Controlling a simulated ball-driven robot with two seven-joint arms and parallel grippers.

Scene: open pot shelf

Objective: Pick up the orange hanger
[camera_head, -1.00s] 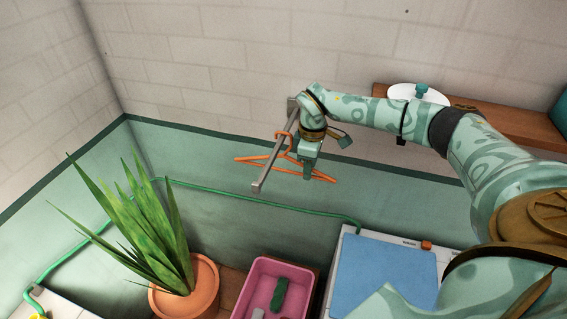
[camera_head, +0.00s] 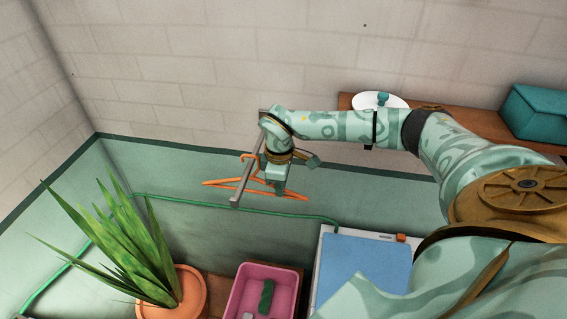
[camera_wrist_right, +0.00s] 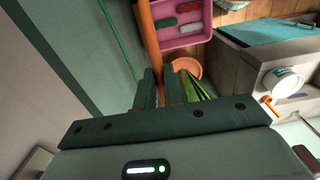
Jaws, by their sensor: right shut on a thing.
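The orange hanger (camera_head: 218,183) is at a grey rail (camera_head: 246,180) that sticks out from the wall, its hook up at the rail. I cannot tell whether the hook rests on the rail. My right gripper (camera_head: 276,190) is shut on the hanger, just right of the rail. In the right wrist view the orange bar (camera_wrist_right: 149,34) runs in between the fingers of my right gripper (camera_wrist_right: 164,88). The fingers hide part of the hanger. My left gripper is not in view.
A wooden shelf (camera_head: 455,118) with a white dish (camera_head: 362,101) and a teal box (camera_head: 540,115) is behind my right arm. Below are a potted plant (camera_head: 186,297), a pink tray (camera_head: 290,283) and a white unit with a blue top (camera_head: 365,265).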

